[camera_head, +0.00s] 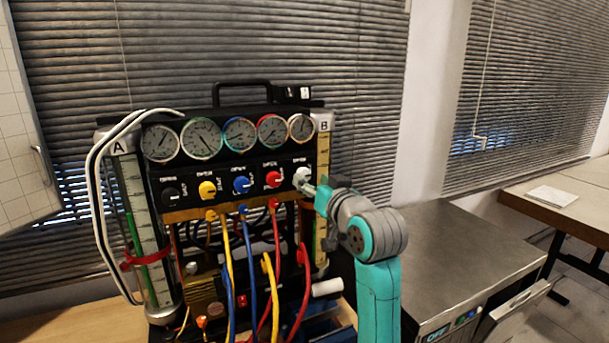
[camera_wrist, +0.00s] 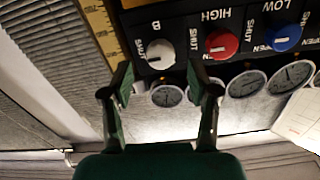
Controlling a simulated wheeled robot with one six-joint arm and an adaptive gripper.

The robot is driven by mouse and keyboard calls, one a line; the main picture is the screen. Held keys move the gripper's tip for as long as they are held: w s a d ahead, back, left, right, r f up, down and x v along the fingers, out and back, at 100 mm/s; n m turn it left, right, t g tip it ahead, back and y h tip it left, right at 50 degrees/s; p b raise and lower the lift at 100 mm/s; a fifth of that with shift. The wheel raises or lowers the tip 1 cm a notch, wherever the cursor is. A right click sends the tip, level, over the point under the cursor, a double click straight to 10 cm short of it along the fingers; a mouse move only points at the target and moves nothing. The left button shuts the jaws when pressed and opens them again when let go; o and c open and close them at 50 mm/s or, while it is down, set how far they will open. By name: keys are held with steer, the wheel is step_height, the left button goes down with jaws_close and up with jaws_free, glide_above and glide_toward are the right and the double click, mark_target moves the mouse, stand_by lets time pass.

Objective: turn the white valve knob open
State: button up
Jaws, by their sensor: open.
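The white valve knob (camera_head: 303,176) is the rightmost knob on the black gauge panel, under the rightmost dial. In the wrist view, which is upside down, the white knob (camera_wrist: 160,53) sits just beyond my fingertips, with a SHUT label to its left. A small mark shows near the knob's lower left edge there. My gripper (camera_wrist: 160,74) is open, its two fingers apart on either side of the knob's line, with nothing between them. In the head view my gripper (camera_head: 311,190) is at the knob's lower right. Whether a finger touches the knob is unclear.
The red knob (camera_head: 273,179) is close beside the white one, then blue (camera_head: 241,185), yellow (camera_head: 207,190) and black (camera_head: 174,193). Several round dials sit above. Coloured hoses hang below. Column B (camera_head: 323,150) stands right of the panel. A metal cabinet (camera_head: 450,245) is to the right.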

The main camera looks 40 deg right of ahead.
mark_target(305, 175)
steer(key=shift+x, duration=2.55)
jaws_close()
